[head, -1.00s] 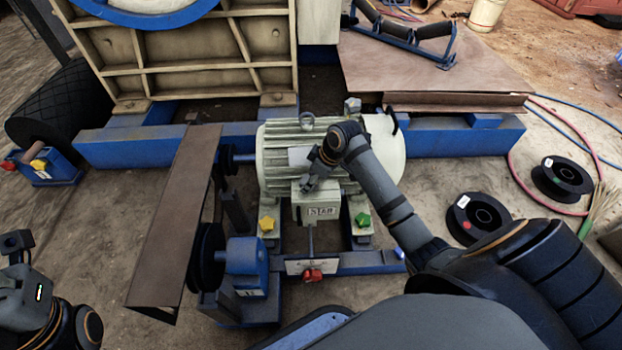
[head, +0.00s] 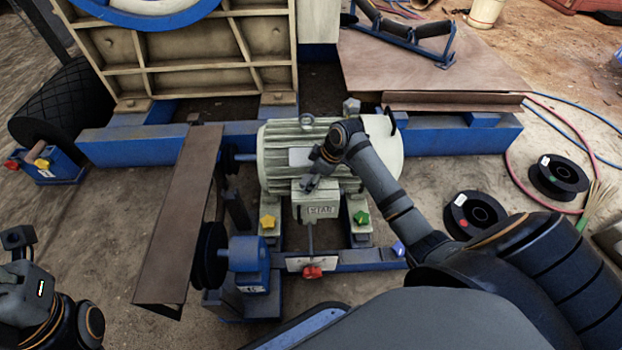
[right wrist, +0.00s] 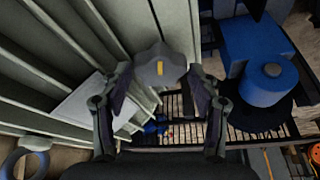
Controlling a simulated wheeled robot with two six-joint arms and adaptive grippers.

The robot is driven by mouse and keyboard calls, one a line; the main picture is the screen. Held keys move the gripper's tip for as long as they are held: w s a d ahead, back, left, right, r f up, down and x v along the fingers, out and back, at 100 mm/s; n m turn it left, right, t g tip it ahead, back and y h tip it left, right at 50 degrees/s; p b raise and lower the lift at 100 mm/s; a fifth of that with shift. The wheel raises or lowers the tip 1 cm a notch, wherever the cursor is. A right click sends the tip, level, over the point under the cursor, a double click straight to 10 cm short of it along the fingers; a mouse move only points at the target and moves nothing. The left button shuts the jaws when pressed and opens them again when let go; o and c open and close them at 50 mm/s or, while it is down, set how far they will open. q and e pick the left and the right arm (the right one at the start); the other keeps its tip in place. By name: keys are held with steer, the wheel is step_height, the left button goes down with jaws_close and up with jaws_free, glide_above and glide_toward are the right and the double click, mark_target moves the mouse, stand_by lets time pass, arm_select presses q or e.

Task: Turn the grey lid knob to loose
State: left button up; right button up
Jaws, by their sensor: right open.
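The grey lid knob (right wrist: 160,66) shows in the right wrist view, lobed, with a yellow mark on its top. It sits beside the finned pale motor (head: 275,160). My right gripper (right wrist: 158,84) is open, with one finger on each side of the knob; I cannot tell whether they touch it. In the head view my right gripper (head: 311,183) is over the motor's terminal box (head: 320,210) and hides the knob. My left gripper (head: 18,240) is at the lower left, away from the motor; its fingers are too unclear to judge.
A yellow knob (head: 267,222) and a green knob (head: 361,218) flank the terminal box. A red knob (head: 312,272) is in front. A brown belt guard (head: 180,220) and blue bearing block (head: 246,254) stand left. Black spools (head: 475,215) lie right.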

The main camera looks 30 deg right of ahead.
steer(key=v, duration=1.1)
steer(key=shift+r, duration=0.2)
